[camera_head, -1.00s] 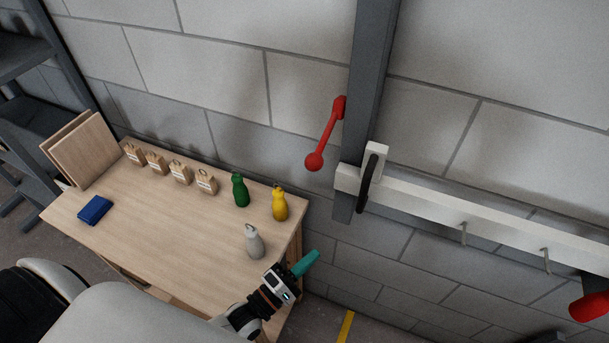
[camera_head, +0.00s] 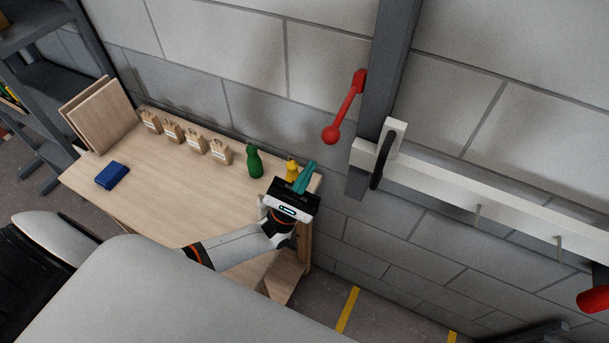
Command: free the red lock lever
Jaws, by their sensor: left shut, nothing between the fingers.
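The red lock lever (camera_head: 345,108) is fixed to the dark grey upright post (camera_head: 387,70) in the head view. Its arm slants down to the left and ends in a round red knob. My left gripper (camera_head: 306,177), with teal fingers, is shut and empty over the right end of the table, below and left of the lever and apart from it. It covers part of the yellow bottle behind it. A second red part (camera_head: 593,299) shows at the right edge, partly cut off. My right gripper is not in view.
A white batten (camera_head: 480,190) with pegs and a black strap (camera_head: 381,160) runs right from the post. Open wall surrounds the lever's knob.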

